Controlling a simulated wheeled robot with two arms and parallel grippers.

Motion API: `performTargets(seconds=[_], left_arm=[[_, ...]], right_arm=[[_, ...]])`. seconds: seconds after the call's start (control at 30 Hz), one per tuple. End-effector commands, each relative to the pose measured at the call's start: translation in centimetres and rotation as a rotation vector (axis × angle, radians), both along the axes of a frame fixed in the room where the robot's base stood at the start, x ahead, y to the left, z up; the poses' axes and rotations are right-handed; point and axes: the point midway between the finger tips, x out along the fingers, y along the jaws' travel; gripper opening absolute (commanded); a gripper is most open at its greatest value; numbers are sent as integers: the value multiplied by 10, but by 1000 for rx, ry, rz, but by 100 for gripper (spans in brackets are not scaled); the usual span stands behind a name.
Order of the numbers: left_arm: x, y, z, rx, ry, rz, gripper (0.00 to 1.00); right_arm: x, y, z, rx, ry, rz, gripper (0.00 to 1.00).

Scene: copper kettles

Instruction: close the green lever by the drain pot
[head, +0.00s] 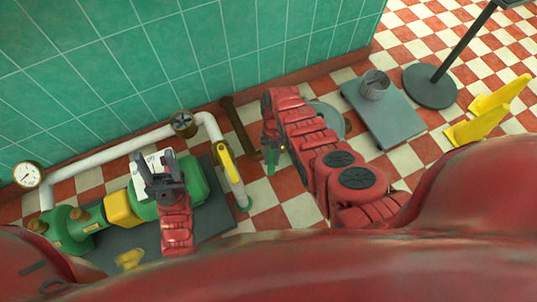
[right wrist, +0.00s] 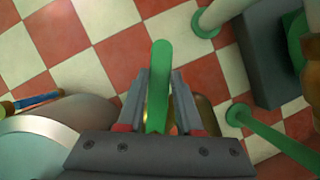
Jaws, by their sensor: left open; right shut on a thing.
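The green lever (right wrist: 160,75) stands between the two fingers of my right gripper (right wrist: 160,80) in the right wrist view, its rounded end showing past the fingertips. The gripper is shut on it. A brass part, partly hidden, shows below between the fingers. In the head view my right gripper (head: 270,145) is low near the wall, and the lever is mostly hidden there. The drain pot (right wrist: 45,145) is a pale metal round body beside the gripper; in the head view it (head: 330,112) is partly behind my right arm. My left gripper (head: 160,177) is open and empty above the green pump.
A green pump (head: 190,185) with a yellow part (head: 122,209) stands on a dark base at left. A white pipe (head: 110,152) with a gauge (head: 28,175) and yellow handle (head: 229,163) runs along the tiled wall. A grey platform (head: 385,115) holds a metal bucket (head: 375,86).

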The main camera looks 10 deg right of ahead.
Motion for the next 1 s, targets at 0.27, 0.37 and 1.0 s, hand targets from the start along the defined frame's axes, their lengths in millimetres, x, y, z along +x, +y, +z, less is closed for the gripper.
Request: performTargets(seconds=[0.27, 0.37, 1.0], left_arm=[[0, 2, 9, -19, 5, 4, 50], [0, 2, 8, -18, 4, 4, 50], [0, 2, 8, -17, 4, 4, 50]], right_arm=[[-9, -22, 0, -2, -1, 221, 0], [-9, -28, -1, -2, -1, 296, 0], [-6, -44, -1, -2, -2, 515, 0]])
